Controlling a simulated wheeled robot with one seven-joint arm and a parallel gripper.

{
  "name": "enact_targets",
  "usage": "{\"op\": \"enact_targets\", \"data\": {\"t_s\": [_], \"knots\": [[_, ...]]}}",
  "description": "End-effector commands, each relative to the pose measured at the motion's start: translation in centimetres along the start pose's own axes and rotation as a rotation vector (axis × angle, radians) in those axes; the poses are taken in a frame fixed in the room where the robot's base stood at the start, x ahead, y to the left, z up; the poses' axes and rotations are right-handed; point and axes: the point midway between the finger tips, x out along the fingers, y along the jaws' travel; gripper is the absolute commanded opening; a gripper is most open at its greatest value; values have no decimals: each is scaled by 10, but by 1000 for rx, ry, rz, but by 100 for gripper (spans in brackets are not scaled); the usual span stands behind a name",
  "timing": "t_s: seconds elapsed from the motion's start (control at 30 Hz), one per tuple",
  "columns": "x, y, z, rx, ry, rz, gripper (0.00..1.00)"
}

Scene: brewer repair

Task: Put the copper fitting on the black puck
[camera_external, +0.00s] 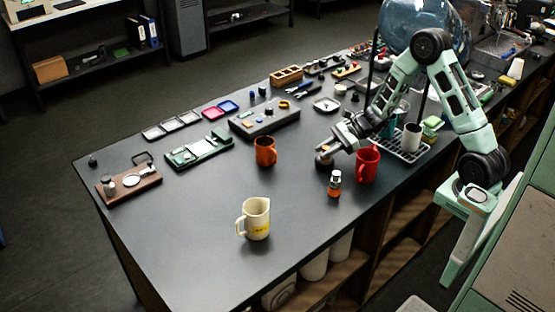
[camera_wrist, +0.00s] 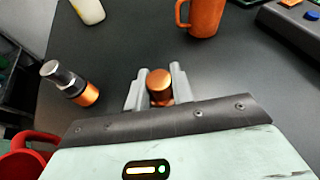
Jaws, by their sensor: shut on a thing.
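The copper fitting (camera_wrist: 159,81) has a round, shiny top and sits between the two grey fingers of my gripper (camera_wrist: 154,92) in the wrist view. My gripper is shut on it. In the external view my gripper (camera_external: 325,152) is over the table, left of the red mug and right of the orange mug; the fitting is small and partly hidden there. A small black round thing (camera_external: 92,160) stands at the table's far left corner. I cannot tell whether it is the black puck. No black puck shows clearly in the wrist view.
A wooden board (camera_external: 140,186) and a green tray (camera_external: 199,150) lie left. The table's front left is clear.

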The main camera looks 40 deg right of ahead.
Motion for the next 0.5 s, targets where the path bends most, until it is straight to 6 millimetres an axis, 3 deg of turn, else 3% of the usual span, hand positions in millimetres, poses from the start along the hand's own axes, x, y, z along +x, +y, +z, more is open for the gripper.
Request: {"op": "enact_targets", "data": {"t_s": [0.03,0.07,0.13,0.5], "knots": [[1,0,-3,0,0,0,0],[1,0,-3,0,0,0,26],[1,0,-2,0,0,0,45],[-1,0,3,0,0,0,45]]}}
